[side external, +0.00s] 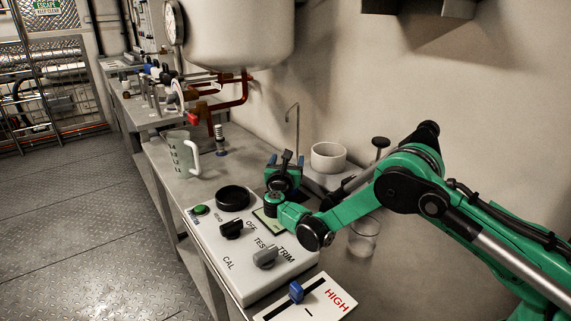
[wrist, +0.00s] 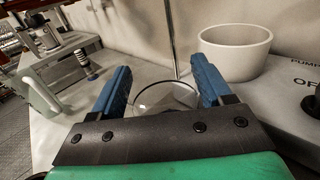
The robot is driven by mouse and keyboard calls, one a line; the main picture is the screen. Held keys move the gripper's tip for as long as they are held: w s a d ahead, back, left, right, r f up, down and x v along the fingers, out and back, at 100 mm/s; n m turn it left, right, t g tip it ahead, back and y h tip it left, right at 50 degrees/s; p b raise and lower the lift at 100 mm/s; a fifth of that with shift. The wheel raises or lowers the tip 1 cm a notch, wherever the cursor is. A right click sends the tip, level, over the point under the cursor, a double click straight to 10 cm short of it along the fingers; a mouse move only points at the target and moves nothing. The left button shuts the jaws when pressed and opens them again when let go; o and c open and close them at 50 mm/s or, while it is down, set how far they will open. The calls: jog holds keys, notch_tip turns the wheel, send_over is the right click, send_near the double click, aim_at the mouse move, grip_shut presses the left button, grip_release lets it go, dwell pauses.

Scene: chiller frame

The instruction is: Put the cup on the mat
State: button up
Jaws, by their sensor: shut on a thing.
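My gripper (side external: 285,163) is above the bench, just behind the panel with knobs. In the wrist view, its two blue fingers (wrist: 163,76) stand apart on either side of a clear, round-rimmed cup (wrist: 165,96) and are shut on it. The cup's lower part is hidden by the gripper's body. In the side view the held cup is hard to make out behind the fingers. I cannot make out a mat in either view.
A white bowl (side external: 328,157) sits on a pale box right of my gripper. A clear jug (side external: 183,153) stands left on the bench. Another clear glass (side external: 363,238) stands below my arm. The knob panel (side external: 225,262) and slider panel (side external: 318,300) lie in front. A thin pipe rises behind.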

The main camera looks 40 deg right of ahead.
jog(key=shift+f, duration=0.55)
